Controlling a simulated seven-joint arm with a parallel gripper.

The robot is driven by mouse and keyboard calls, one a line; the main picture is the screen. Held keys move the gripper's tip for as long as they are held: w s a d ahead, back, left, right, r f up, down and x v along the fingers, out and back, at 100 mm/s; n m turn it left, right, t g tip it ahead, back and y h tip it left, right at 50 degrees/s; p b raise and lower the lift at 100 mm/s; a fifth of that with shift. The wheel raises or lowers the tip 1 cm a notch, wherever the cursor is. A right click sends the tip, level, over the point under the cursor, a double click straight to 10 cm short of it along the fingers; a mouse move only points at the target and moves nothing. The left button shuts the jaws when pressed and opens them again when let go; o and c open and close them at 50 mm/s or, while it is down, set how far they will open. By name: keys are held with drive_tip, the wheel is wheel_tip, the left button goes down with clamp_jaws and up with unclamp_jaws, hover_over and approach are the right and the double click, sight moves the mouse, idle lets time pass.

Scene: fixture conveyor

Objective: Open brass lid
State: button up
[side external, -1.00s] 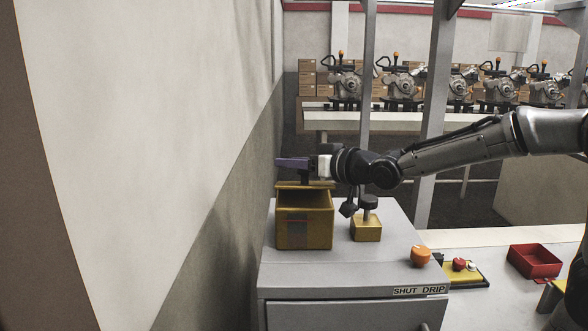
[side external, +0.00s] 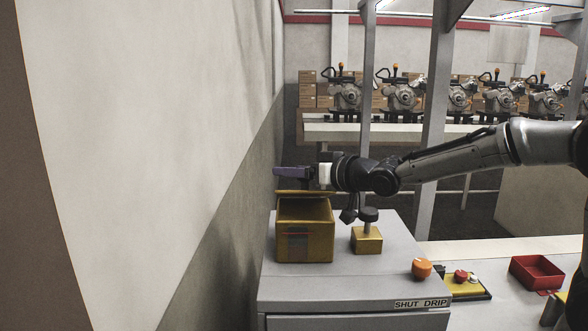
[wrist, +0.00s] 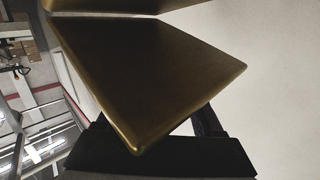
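The brass box (side external: 305,240) stands on the left of the grey cabinet top, with its dark inside showing from above. The brass lid (side external: 305,193) shows as a thin edge at the back of the box, apparently raised. In the wrist view the lid (wrist: 160,75) is a large brass plate filling the middle, with one corner pointing down. My gripper (side external: 290,172), with purple fingers, is just above and behind the box, pointing left over the lid's edge. In the wrist view its dark fingers are partly hidden behind the lid. I cannot tell contact or finger gap.
A smaller brass block (side external: 367,241) with a black knob stands right of the box, under my wrist. An orange knob (side external: 421,268), a yellow panel with a red button (side external: 460,276) and a red tray (side external: 537,272) lie further right. A wall rises at the left.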

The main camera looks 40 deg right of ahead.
drive_tip(key=shift+a+r, duration=0.1)
drive_tip(key=shift+r, duration=0.05)
drive_tip(key=shift+s, duration=0.15)
drive_tip(key=shift+s+r, duration=0.15)
drive_tip(key=shift+s, duration=0.1)
drive_tip(key=s+r, duration=0.2)
drive_tip(key=s, duration=1)
drive_tip(key=shift+s, duration=0.4)
drive_tip(key=shift+r, duration=0.1)
